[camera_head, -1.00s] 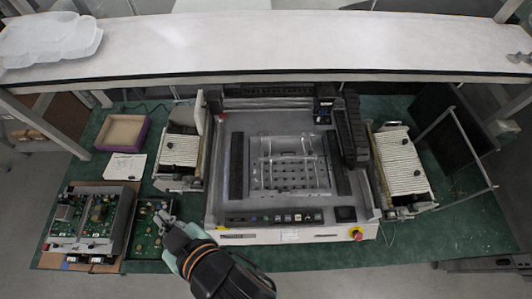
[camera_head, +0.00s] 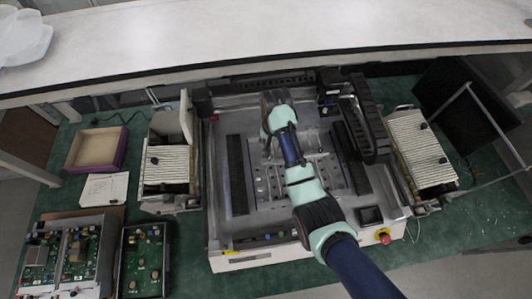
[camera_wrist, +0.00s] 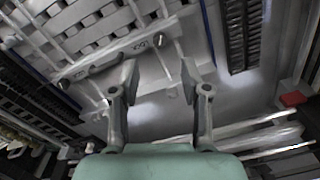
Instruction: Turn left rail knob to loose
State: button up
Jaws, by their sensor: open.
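The machine (camera_head: 225,240) stands in the middle of the green table, with a slotted plate and metal rails (camera_head: 262,185) inside its bay. My arm reaches in from the lower right, and my gripper (camera_head: 266,152) is over the back part of the bay. In the wrist view my gripper (camera_wrist: 158,76) has its two fingers spread apart with nothing between them. A pale rail bar (camera_wrist: 125,55) with small dark marks and thin rods lies just beyond the fingertips. I cannot pick out the left rail knob with certainty; my arm hides part of the bay.
White ribbed feeder units flank the machine at left (camera_head: 166,165) and right (camera_head: 420,150). A dark cable chain (camera_head: 365,120) runs along the right of the bay. A purple-edged box (camera_head: 97,148) and circuit boards (camera_head: 145,262) lie left.

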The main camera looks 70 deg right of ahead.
notch_tip(320, 180, down, 8)
jog(key=shift+a+r+b, duration=0.1)
jog(key=shift+r+b, duration=0.15)
jog(key=shift+b, duration=0.1)
jog(key=shift+c, duration=0.4)
grip_shut()
